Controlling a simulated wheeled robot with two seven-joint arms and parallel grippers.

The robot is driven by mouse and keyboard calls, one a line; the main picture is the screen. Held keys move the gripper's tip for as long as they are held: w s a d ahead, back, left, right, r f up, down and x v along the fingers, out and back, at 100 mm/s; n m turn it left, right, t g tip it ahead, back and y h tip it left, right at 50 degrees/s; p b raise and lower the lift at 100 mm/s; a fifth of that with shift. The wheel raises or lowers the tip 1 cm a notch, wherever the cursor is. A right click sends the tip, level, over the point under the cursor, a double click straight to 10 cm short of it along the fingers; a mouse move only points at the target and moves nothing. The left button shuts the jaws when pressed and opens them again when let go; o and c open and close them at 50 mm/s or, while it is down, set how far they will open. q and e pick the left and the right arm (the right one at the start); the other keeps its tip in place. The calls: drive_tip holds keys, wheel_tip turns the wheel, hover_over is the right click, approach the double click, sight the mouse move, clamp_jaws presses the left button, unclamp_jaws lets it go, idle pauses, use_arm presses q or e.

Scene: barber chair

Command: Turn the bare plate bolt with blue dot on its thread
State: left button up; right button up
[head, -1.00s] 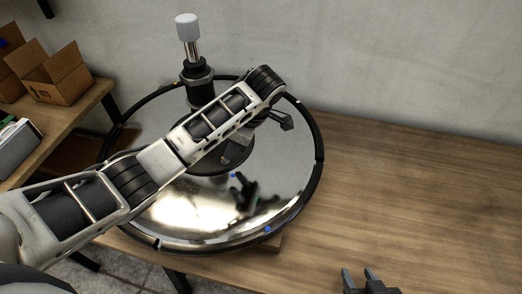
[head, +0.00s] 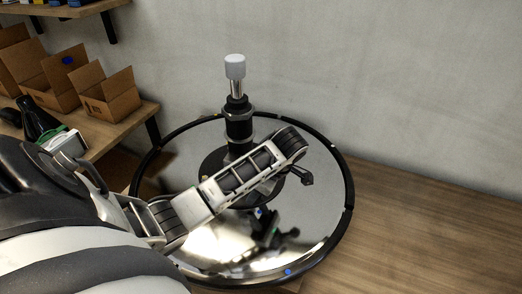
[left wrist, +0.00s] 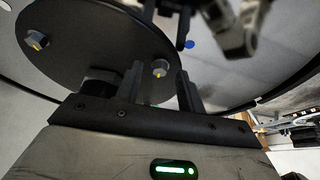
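The black round plate (head: 212,166) sits around the column on the shiny base, partly hidden by my left arm. My right gripper is out of view.
The mirror-like base (head: 318,215) has a black rim with a blue dot (head: 288,271). A column with a grey cap (head: 235,67) rises beside my arm. Cardboard boxes (head: 108,97) stand on the left shelf. The wooden table (head: 430,225) is clear at right.

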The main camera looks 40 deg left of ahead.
use_arm(q)
clamp_jaws()
drive_tip(key=shift+d+m, duration=0.1)
drive_tip(key=shift+m, duration=0.3)
